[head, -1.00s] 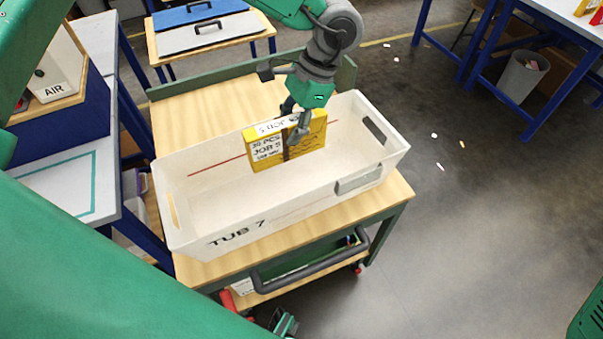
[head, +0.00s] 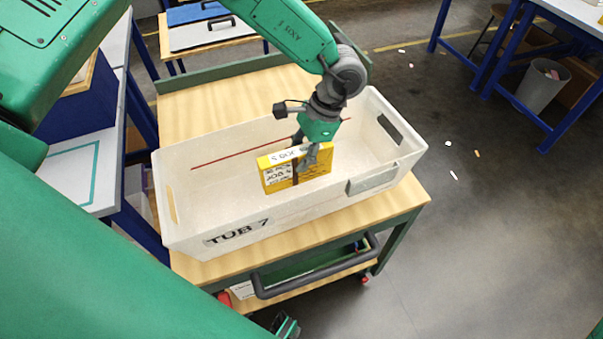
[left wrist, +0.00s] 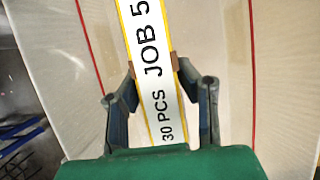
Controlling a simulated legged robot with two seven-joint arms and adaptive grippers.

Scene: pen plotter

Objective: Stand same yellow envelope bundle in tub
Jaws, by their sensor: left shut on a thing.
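The yellow envelope bundle (head: 279,174) is upright on its long edge inside the white tub (head: 185,237) marked TUB 7. My left gripper (head: 313,160) is shut on the bundle from above, near its brown band. In the left wrist view the gripper (left wrist: 160,95) has a finger on each side of the bundle (left wrist: 150,60), whose top label reads JOB 5 and 30 PCS. The bundle's lower edge is inside the tub; whether it touches the floor I cannot tell. My right gripper is not in view.
The tub stands on a wooden-topped cart (head: 230,100) with a dark handle (head: 315,270). A red line runs along the tub's inside. A blue-framed table (head: 75,165) is at left, and a grey bin (head: 538,82) stands at upper right. The rest of the tub is empty.

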